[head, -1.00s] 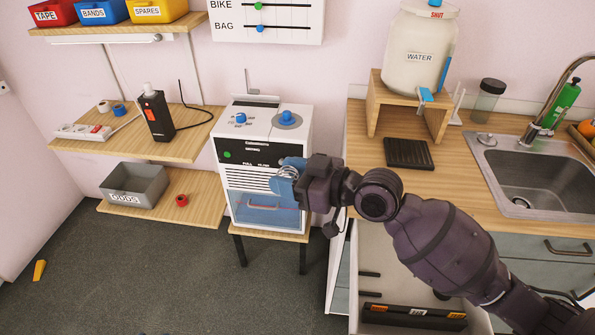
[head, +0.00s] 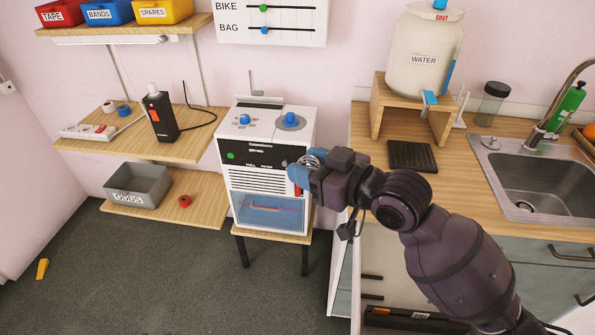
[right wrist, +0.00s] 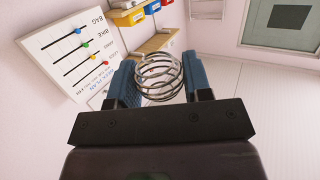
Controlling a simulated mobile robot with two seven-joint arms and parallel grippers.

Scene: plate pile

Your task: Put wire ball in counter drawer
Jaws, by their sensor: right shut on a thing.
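The wire ball (right wrist: 160,78) is a loose coil of silvery wire between the blue fingers of my right gripper (right wrist: 163,85) in the right wrist view. The gripper is shut on it. In the head view my right gripper (head: 304,172) holds the wire ball (head: 314,156) in front of the right side of the white machine, partly hidden by the fingers. An open counter drawer (head: 385,243) shows below the counter, partly covered by my right arm. A black tray with orange labels (head: 415,318) lies in it. My left gripper is out of view.
The white machine (head: 268,185) with blue knobs stands on a small table left of the counter (head: 465,195). A water jar (head: 425,55) on a wooden stand and a black ridged mat (head: 412,156) are on the counter. A sink (head: 520,175) is at right.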

